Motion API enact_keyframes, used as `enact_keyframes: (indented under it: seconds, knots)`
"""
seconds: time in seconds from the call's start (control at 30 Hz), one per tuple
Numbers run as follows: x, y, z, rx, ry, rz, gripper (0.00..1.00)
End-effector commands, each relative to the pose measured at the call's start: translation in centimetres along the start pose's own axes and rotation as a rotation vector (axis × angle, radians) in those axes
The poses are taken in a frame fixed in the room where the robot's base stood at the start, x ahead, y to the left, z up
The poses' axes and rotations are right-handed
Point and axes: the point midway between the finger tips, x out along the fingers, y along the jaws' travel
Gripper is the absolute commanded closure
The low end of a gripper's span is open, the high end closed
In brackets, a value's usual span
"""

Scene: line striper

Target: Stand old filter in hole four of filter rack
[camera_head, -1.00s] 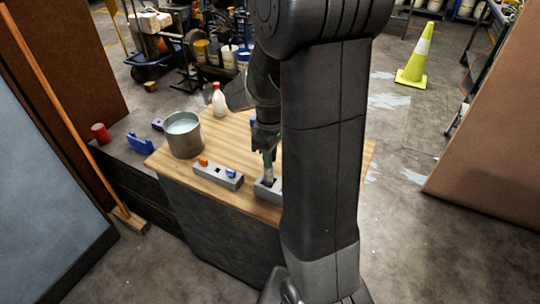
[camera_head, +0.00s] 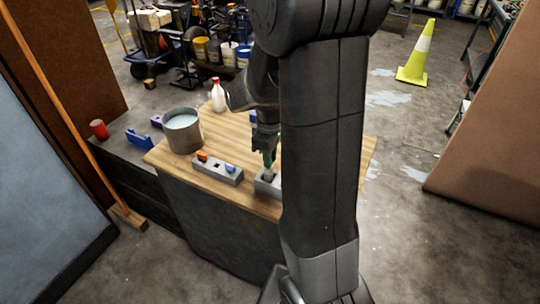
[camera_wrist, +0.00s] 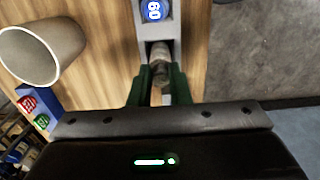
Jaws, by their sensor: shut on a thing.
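My gripper (camera_wrist: 157,88) is shut on the old filter (camera_wrist: 159,68), a worn grey-beige cylinder. In the head view my gripper (camera_head: 267,152) is over the front of the wooden table. The filter's lower end is at a dark opening in a grey block (camera_head: 262,187), which my arm partly hides. I cannot tell how deep it sits. The wrist view shows a blue cap marked 60 (camera_wrist: 154,10) in grey housing (camera_wrist: 175,30).
A metal bucket (camera_head: 196,138) and a white bottle (camera_head: 218,97) stand on the wooden tabletop (camera_head: 235,130). A blue holder with red and green caps (camera_wrist: 38,112) shows in the wrist view. A red can (camera_head: 98,129) and blue bracket (camera_head: 139,141) sit on the dark bench at left.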

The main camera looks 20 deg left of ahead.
Motion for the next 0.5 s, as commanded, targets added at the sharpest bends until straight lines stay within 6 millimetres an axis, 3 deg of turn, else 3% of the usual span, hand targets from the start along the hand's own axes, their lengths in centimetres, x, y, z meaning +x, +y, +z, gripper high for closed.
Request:
enact_keyframes:
  seconds: [0.5]
  knots:
    - [0.34,0.00,0.00,0.000,0.000,0.000,1.00]
